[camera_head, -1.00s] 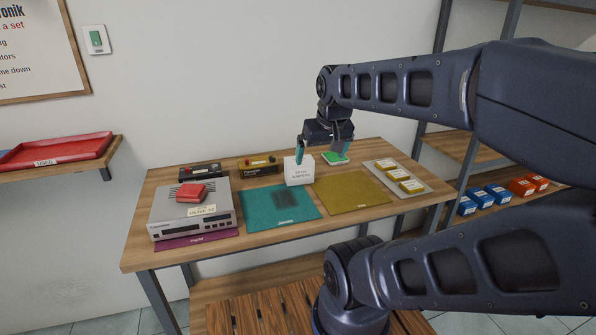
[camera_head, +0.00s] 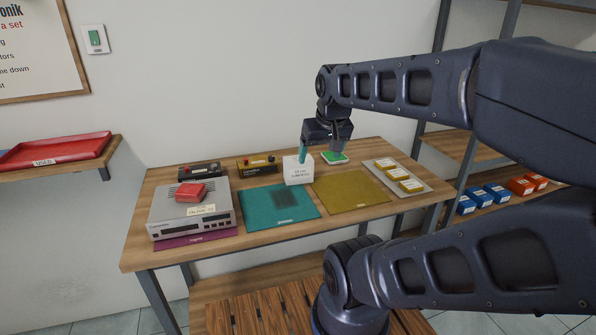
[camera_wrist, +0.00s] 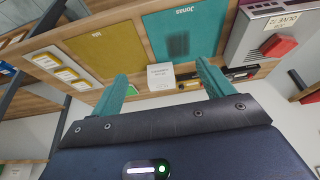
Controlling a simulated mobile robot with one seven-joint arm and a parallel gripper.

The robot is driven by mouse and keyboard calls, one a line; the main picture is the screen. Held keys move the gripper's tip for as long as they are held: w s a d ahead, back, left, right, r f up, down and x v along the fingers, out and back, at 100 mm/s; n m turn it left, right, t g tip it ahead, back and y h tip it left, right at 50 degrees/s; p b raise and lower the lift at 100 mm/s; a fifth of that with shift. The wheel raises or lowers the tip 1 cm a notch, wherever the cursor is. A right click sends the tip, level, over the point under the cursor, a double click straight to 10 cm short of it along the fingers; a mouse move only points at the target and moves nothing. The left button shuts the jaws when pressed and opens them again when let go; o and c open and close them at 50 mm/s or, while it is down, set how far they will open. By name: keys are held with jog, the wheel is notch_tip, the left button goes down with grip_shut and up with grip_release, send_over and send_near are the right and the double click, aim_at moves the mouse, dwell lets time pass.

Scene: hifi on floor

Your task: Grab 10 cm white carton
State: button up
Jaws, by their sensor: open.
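The white carton (camera_head: 298,174) stands upright on the wooden table, at the back edge of the teal mat, with small print on its front. In the wrist view the carton (camera_wrist: 160,77) appears between the two teal fingertips, farther off than they are. My gripper (camera_head: 319,153) is open and empty. It hangs above and slightly right of the carton in the head view, with one teal finger overlapping the carton's top edge. In the wrist view my gripper (camera_wrist: 162,70) has its fingers spread wide. I cannot tell whether any finger touches the carton.
A green-topped item (camera_head: 334,157) lies close right of the carton. The teal mat (camera_head: 262,208) and yellow mat (camera_head: 350,192) lie in front. A grey device (camera_head: 180,218) with a red item stands left. Black (camera_head: 200,171) and yellow-black boxes (camera_head: 257,165) stand behind; a tray (camera_head: 420,187) lies right.

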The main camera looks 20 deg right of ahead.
jog(key=m+g+h, duration=0.4)
jog(key=m+g, duration=0.1)
jog(key=m, duration=1.4)
send_near(296, 158)
jog(key=shift+s+d+f, duration=0.25)
jog(key=shift+d+f, duration=0.35)
jog(key=shift+f, duration=0.3)
jog(key=shift+w+f+h, duration=0.15)
jog(key=shift+f+h, duration=0.05)
jog(key=shift+h, duration=0.1)
jog(key=x, duration=0.5)
jog(key=shift+a+x, duration=0.15)
jog(key=shift+x, duration=1.3)
jog(key=shift+a+x, duration=0.15)
jog(key=shift+x, duration=1.25)
jog(key=shift+s+f, duration=0.25)
jog(key=shift+f, duration=0.1)
